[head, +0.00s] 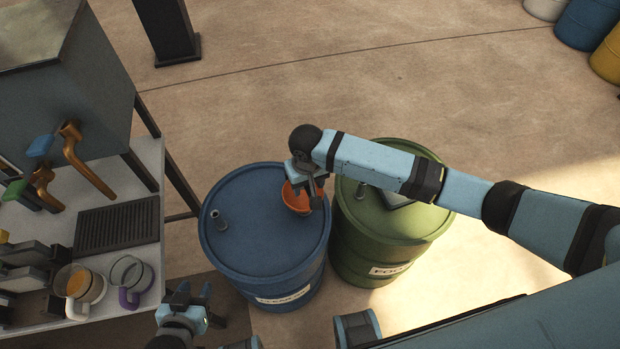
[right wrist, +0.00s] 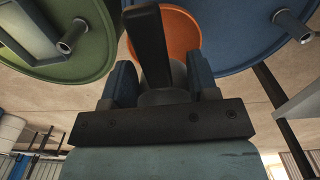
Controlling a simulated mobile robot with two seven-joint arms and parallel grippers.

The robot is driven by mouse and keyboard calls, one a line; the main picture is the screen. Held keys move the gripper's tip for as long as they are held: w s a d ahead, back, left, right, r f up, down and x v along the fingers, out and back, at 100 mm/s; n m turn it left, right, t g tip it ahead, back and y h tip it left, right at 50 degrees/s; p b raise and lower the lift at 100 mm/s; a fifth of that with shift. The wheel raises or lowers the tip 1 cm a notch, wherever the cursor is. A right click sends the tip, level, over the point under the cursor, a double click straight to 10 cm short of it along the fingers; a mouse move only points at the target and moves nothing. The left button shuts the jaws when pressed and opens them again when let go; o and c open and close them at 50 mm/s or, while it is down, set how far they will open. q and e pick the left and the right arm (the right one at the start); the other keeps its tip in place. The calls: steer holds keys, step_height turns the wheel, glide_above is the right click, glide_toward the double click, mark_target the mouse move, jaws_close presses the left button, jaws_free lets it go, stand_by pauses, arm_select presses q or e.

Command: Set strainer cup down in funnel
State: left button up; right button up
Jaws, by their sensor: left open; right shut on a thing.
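The funnel's orange rim also shows in the right wrist view (right wrist: 175,32), behind the handle. My left gripper (head: 194,304) is open and empty, low in the head view, left of the blue barrel.
The blue barrel (head: 250,240) has a small metal bung. The green barrel (head: 388,228) stands close beside it, partly under my right arm. At left, a bench (head: 125,255) carries a dark grille tray (head: 118,228), two glass mugs and a machine with levers. Open floor lies beyond.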

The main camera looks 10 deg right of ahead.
steer(key=shift+r+p, duration=0.1)
steer(key=shift+p, duration=0.2)
steer(key=shift+f, duration=1.8)
steer(key=shift+f+b, duration=0.3)
steer(key=shift+f, duration=0.5)
arm_select(q)
steer(key=shift+r, duration=0.1)
steer(key=shift+w+r, duration=0.15)
steer(key=shift+r, duration=0.3)
arm_select(e)
steer(key=shift+f+p, duration=0.15)
steer(key=shift+p, duration=0.3)
arm_select(q)
steer(key=shift+r, duration=0.25)
steer(key=shift+f, duration=0.25)
arm_select(e)
steer(key=shift+f, duration=0.25)
